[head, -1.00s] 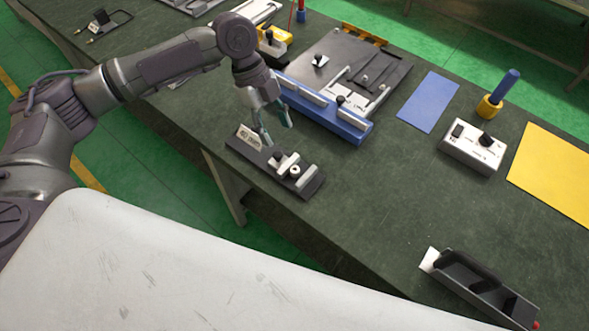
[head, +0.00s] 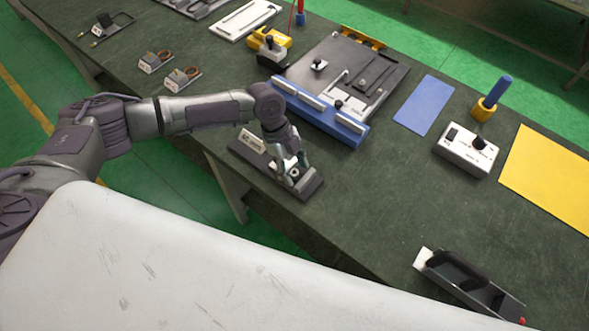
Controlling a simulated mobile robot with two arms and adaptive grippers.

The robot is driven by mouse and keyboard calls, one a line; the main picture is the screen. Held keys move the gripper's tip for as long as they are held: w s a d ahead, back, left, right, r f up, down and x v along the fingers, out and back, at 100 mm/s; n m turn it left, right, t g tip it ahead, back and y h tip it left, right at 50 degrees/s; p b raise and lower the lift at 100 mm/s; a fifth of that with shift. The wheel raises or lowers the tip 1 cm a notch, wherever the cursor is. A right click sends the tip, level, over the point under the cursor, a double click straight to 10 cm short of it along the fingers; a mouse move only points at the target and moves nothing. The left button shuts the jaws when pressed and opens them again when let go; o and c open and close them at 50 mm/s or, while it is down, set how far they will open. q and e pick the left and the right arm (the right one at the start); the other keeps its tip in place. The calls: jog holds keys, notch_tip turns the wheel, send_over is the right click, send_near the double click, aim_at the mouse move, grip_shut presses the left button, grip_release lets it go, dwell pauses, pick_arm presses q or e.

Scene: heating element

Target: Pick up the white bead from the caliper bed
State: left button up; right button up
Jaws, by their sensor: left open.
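The caliper bed (head: 312,188) is a dark, flat bar near the table's front edge, with a pale label block at its left end and small blocks on it. My left gripper (head: 290,174) is over the bed's right half, pointing down, its fingers open and low around the blocks. The white bead (head: 294,173) is a small pale spot between the fingers, mostly covered by them. I cannot tell whether a finger touches it. My right gripper is not in view.
Behind the bed is a blue-edged plate fixture (head: 352,131). To the right are a blue mat (head: 423,105), a white switch box (head: 465,152) and a yellow mat (head: 552,180). A dark open tray (head: 470,284) lies at the front right. The table between is clear.

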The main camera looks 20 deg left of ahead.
pick_arm(q)
jog(key=shift+d+f, duration=0.1)
jog(key=shift+f, duration=0.15)
jog(key=c, duration=0.9)
jog(key=shift+r, duration=0.1)
jog(key=shift+c, duration=0.2)
